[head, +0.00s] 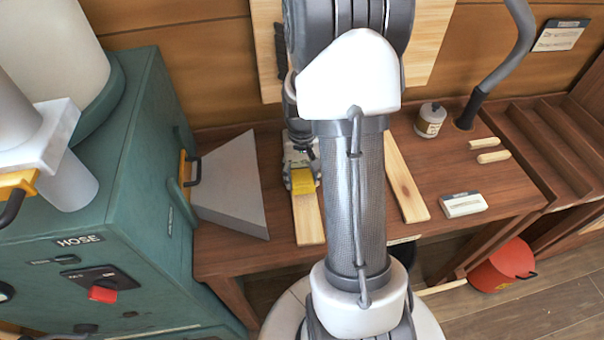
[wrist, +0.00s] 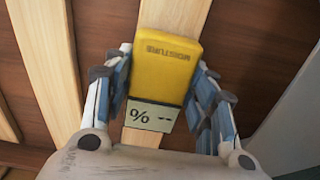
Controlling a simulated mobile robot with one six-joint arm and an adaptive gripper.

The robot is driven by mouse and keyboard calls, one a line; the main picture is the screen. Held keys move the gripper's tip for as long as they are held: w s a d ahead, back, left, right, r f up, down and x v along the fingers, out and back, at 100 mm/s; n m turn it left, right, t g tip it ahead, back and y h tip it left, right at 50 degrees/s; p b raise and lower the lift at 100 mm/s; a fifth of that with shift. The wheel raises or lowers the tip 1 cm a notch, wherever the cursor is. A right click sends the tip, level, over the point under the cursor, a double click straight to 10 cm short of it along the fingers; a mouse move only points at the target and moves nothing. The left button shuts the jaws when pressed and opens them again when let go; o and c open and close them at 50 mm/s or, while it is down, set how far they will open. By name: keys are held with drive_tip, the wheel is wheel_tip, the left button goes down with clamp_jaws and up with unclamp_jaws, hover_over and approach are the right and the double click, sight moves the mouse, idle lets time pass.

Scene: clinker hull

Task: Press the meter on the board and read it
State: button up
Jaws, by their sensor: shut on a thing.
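My gripper (wrist: 160,75) is shut on a yellow meter (wrist: 165,50) marked "MOISTURE", one finger on each side. The meter's grey display (wrist: 152,116) reads "% --", with no number. A pale wooden board (wrist: 178,12) runs behind the meter in the wrist view. In the head view my gripper (head: 300,163) and the yellow meter (head: 303,182) are over the far part of the board (head: 309,222) on the bench. I cannot tell whether the meter touches the board. My arm hides part of the bench.
A second pale board (head: 406,187) lies to the right on the brown bench (head: 485,190).

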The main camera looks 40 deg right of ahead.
sight(302, 175)
drive_tip(key=shift+s+f, duration=0.1)
drive_tip(key=shift+f, duration=0.4)
idle(1.8)
wheel_tip(302, 175, up, 8)
drive_tip(key=p, duration=0.6)
drive_tip(key=shift+r, duration=0.15)
idle(0.9)
